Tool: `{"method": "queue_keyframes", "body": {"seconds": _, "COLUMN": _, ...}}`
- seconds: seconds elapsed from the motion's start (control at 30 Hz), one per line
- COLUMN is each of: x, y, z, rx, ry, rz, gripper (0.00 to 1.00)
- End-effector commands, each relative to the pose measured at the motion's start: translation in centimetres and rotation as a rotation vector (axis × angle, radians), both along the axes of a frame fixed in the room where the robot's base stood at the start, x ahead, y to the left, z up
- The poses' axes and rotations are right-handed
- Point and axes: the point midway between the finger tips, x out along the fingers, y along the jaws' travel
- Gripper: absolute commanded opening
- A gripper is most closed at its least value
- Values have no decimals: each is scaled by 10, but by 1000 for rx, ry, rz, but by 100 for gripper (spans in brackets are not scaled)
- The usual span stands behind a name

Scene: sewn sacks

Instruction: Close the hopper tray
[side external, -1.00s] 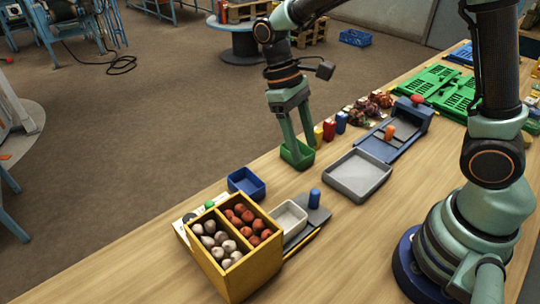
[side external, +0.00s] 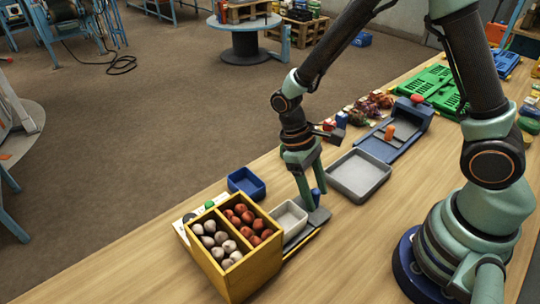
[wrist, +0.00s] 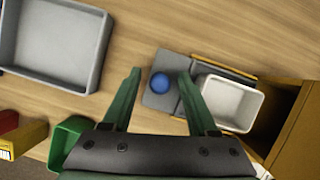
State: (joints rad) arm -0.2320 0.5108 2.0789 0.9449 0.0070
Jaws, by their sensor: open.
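The yellow hopper (side external: 262,278) has two compartments, one of pale lumps and one of reddish lumps. The white tray (side external: 291,224) sticks out from the hopper's lower right side, on a dark grey slide. It also shows in the wrist view (wrist: 231,103), beside the hopper's wall. A blue knob (wrist: 160,83) stands on the grey plate at the tray's outer end. My gripper (wrist: 160,76) is open and empty, with its fingertips on either side of the knob in the wrist view. In the side view the fingers partly hide the knob. I cannot tell whether they touch it.
A grey tray (side external: 384,180) lies to the right, with a blue-grey device (side external: 413,128) beyond it. A blue bin (side external: 246,184) stands behind the hopper. A green bin (wrist: 63,139) is at lower left in the wrist view. Wood between grey tray and slide is bare.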

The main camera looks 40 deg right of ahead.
Motion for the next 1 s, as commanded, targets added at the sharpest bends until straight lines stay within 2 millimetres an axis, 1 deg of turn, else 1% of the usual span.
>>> {"method": "queue_keyframes", "body": {"seconds": 0.3, "x": -1, "y": 0, "z": -3, "rx": 0, "ry": -1, "rz": 0, "gripper": 59}}
{"method": "queue_keyframes", "body": {"seconds": 0.33, "x": -1, "y": 0, "z": -3, "rx": 0, "ry": -1, "rz": 0, "gripper": 52}}
{"method": "queue_keyframes", "body": {"seconds": 0.37, "x": -1, "y": 0, "z": -3, "rx": 0, "ry": 0, "rz": 0, "gripper": 40}}
{"method": "queue_keyframes", "body": {"seconds": 0.4, "x": -1, "y": 0, "z": -3, "rx": 0, "ry": 0, "rz": 0, "gripper": 25}}
{"method": "queue_keyframes", "body": {"seconds": 0.47, "x": -1, "y": 0, "z": -3, "rx": 0, "ry": 0, "rz": 0, "gripper": 2}}
{"method": "queue_keyframes", "body": {"seconds": 0.5, "x": -1, "y": 0, "z": -3, "rx": 0, "ry": 0, "rz": 0, "gripper": 0}}
{"method": "queue_keyframes", "body": {"seconds": 1.0, "x": -1, "y": 0, "z": -2, "rx": 0, "ry": 0, "rz": -1, "gripper": 0}}
